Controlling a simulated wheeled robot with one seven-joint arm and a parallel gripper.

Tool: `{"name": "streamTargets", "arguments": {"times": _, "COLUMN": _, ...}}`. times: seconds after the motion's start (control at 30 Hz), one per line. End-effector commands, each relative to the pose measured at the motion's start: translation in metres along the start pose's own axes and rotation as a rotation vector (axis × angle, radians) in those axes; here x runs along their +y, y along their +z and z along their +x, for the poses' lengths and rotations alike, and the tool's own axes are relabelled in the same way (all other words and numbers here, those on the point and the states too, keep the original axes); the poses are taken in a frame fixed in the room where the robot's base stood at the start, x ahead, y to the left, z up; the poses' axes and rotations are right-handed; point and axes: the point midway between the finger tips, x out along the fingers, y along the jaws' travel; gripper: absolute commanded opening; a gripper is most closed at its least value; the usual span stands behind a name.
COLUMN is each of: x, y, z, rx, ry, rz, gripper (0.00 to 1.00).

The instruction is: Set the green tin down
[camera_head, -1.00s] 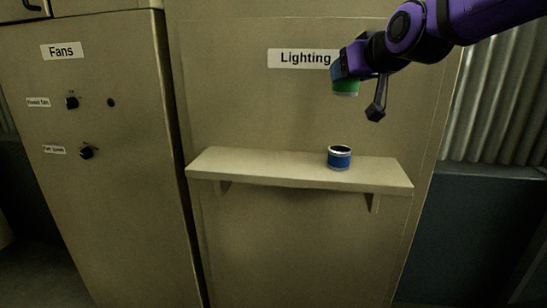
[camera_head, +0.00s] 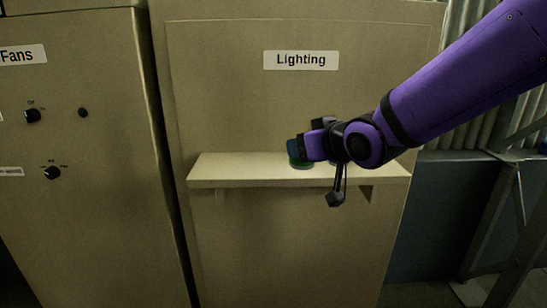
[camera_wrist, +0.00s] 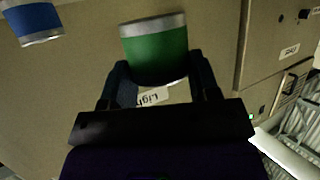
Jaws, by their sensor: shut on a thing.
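The green tin (camera_head: 302,164) is between the fingers of my gripper (camera_head: 297,150), over the middle of the shelf (camera_head: 230,168) under the "Lighting" label. Its base is at or just above the shelf top; I cannot tell if it touches. In the wrist view the green tin (camera_wrist: 155,50), with a grey metal rim, sits between both dark fingers of my gripper (camera_wrist: 158,75), which is shut on it. My gripper and wrist hide much of the tin in the head view.
A blue tin (camera_wrist: 34,22) shows at the upper left of the wrist view, apart from the green one; my wrist mostly hides it in the head view. The shelf's left part is clear. The "Fans" cabinet (camera_head: 90,200) with knobs stands to the left.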

Motion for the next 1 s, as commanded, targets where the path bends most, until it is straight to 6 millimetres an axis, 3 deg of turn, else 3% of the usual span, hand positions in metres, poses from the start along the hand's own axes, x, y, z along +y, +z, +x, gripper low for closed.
{"name": "streamTargets", "arguments": {"times": 0.6, "x": -0.025, "y": -0.035, "z": 0.118, "rx": -0.002, "ry": -0.001, "rz": 0.002, "gripper": 0.29}}
{"name": "streamTargets", "arguments": {"times": 0.93, "x": -0.030, "y": -0.042, "z": 0.141, "rx": -0.002, "ry": 0.000, "rz": 0.002, "gripper": 0.29}}
{"name": "streamTargets", "arguments": {"times": 1.0, "x": -0.029, "y": -0.032, "z": 0.144, "rx": -0.006, "ry": 0.001, "rz": 0.002, "gripper": 0.29}}
